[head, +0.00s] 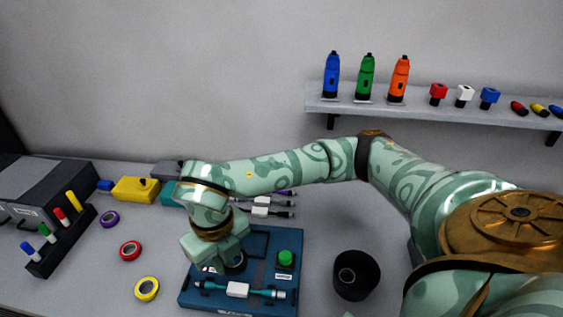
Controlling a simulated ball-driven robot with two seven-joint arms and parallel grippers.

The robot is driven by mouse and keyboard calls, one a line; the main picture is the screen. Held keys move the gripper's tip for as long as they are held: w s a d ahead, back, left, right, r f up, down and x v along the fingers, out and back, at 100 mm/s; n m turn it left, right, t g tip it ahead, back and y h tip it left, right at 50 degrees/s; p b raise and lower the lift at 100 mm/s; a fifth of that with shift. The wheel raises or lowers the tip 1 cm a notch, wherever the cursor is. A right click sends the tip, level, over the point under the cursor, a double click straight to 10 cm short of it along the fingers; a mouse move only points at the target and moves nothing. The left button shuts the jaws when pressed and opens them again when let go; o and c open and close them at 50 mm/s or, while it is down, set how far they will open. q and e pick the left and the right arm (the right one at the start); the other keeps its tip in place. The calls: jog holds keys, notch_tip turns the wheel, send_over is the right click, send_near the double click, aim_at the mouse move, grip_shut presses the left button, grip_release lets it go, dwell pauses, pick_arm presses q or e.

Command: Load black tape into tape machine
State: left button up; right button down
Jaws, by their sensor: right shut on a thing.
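The tape machine is most likely the blue base (257,246), with a green button (285,258) and a teal-and-white cable piece (238,290) along its front. My right gripper (222,262) points down over the left part of this base. It is shut on a dark ring, which looks like the black tape (238,264). The gripper hides much of the ring, and I cannot tell whether the ring touches the base. My left gripper is not in view.
Purple (109,219), red (130,251) and yellow (147,289) tape rolls lie left of the base. A black cup (357,276) stands right of it. A marker rack (60,243) and yellow box (135,190) are farther left. White-headed cables (262,211) lie behind; a shelf (430,106) hangs above.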

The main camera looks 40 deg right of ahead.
jog(key=shift+s+d+r+m, duration=0.2)
jog(key=shift+s+d+m, duration=0.25)
jog(key=shift+s, duration=0.2)
jog(key=b, duration=0.2)
send_over(246, 248)
jog(key=shift+m, duration=0.25)
jog(key=f, duration=0.9)
jog(key=shift+s+a+f, duration=0.15)
jog(key=shift+s+a, duration=0.05)
jog(key=shift+a, duration=0.1)
jog(key=shift+w+d+f, duration=0.1)
jog(key=shift+d+f, duration=0.05)
jog(key=shift+f, duration=0.05)
jog(key=shift+w+d+f+b, duration=0.1)
jog(key=shift+f+b, duration=0.2)
jog(key=shift+f, duration=0.6)
jog(key=shift+w+d+f+b, duration=0.1)
jog(key=shift+f+b, duration=0.15)
jog(key=shift+f, duration=0.6)
jog(key=shift+s+f, duration=0.1)
jog(key=c, duration=1.8)
grip_release()
